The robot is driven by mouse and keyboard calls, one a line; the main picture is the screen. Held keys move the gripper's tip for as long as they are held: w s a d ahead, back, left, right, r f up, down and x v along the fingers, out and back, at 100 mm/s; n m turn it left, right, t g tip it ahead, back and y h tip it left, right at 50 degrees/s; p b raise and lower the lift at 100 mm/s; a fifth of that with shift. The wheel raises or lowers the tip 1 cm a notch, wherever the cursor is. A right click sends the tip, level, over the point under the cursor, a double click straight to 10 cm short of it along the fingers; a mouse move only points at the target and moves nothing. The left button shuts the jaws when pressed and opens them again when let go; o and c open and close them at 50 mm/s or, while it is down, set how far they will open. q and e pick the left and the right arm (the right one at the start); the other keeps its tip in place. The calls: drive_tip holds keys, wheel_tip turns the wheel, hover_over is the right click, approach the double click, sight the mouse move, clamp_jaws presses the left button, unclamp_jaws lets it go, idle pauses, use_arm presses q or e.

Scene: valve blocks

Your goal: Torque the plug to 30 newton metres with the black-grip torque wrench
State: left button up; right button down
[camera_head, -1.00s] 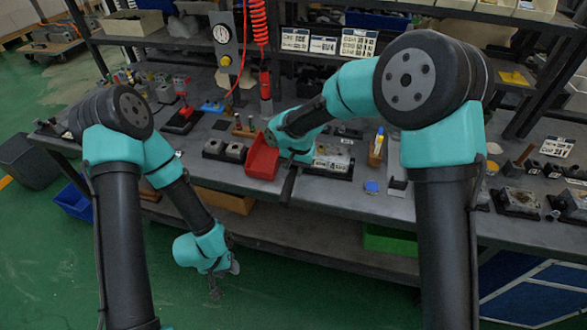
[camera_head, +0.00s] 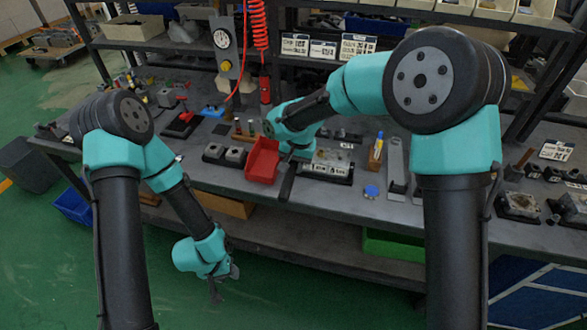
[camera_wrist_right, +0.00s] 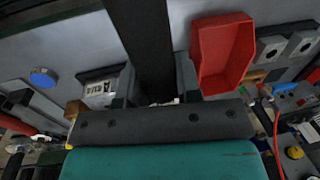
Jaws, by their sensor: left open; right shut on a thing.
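My right gripper (camera_wrist_right: 156,88) is shut on a long black bar, which looks like the black grip of the torque wrench (camera_wrist_right: 142,35). In the head view the bar (camera_head: 287,184) points toward the bench's front edge, between a red bin and a grey block in a dark fixture (camera_head: 328,164). The wrench's head is hidden behind my gripper. My left gripper (camera_head: 215,289) is open and empty, hanging low in front of the bench. I cannot make out the plug.
The red bin (camera_head: 262,161) stands close beside the held bar; it also shows in the wrist view (camera_wrist_right: 222,50). More blocks (camera_head: 518,205) sit far right.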

drive_tip(key=shift+r, duration=1.85)
